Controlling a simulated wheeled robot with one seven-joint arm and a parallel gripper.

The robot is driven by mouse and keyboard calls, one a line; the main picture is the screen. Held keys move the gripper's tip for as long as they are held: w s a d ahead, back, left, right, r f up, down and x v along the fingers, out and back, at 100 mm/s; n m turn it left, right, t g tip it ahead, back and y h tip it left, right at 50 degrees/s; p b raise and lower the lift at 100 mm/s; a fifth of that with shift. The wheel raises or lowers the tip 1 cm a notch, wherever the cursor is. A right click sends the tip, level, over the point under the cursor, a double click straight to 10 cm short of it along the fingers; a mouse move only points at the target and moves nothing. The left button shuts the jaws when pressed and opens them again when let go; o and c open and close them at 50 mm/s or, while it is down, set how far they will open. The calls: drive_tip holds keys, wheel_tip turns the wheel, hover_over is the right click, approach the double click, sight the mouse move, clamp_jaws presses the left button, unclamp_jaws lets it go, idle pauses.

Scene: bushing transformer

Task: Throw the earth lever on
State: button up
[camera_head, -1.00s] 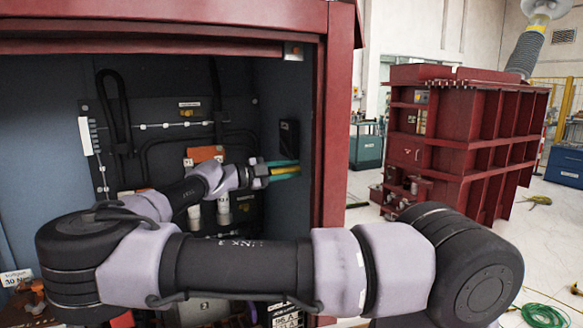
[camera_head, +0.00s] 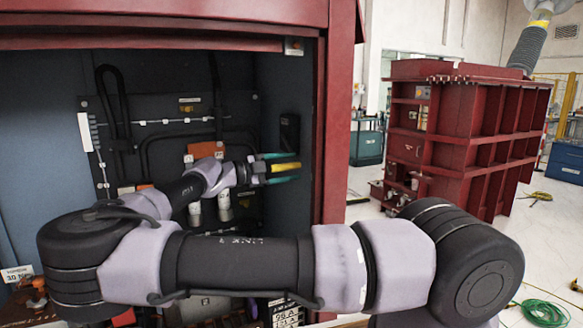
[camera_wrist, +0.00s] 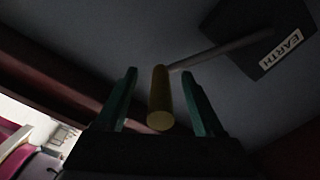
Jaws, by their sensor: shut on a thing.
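The earth lever has a yellow cylindrical handle (camera_head: 287,167) inside the cabinet's right side. In the wrist view the handle (camera_wrist: 160,98) points toward the camera, and a thin grey rod (camera_wrist: 205,55) runs from it to a dark box (camera_wrist: 262,38) labelled EARTH. The same dark box (camera_head: 289,134) shows on the cabinet's right inner wall. My gripper (camera_head: 284,168) has one green finger above and one below the handle. In the wrist view my gripper (camera_wrist: 160,88) is shut on the handle, with a finger on each side. The exact contact is hard to see.
The red cabinet's right post (camera_head: 335,150) stands just right of my gripper, and its top beam (camera_head: 150,30) runs above. Orange blocks (camera_head: 206,150) and black cables are behind my arm. A red ribbed machine (camera_head: 465,140) stands outside on the right.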

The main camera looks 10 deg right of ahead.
drive_tip(key=s+a, duration=0.2)
drive_tip(key=a, duration=0.8)
